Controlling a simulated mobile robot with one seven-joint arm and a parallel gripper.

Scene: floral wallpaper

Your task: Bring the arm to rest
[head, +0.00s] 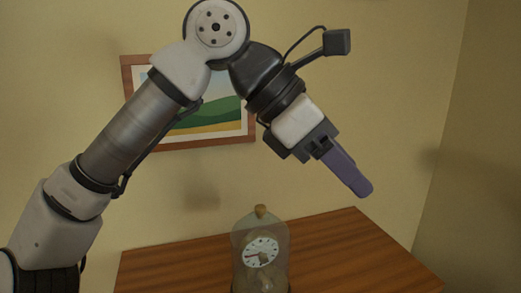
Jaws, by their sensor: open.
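My arm reaches up from the lower left and bends at the top of the view. My gripper (358,186) hangs at its end, right of centre, pointing down and to the right. Its purple-grey fingers are seen nearly side-on, so one largely hides the other. The gripper is open, and I see nothing held in it. It is in the air above the level of the table top, apart from everything around it.
A clock under a clear dome (260,252) with a tan knob stands on a brown wooden table (350,250), below and left of my gripper. The table's right part is bare. A framed landscape picture (225,127) hangs on the wall behind my arm.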

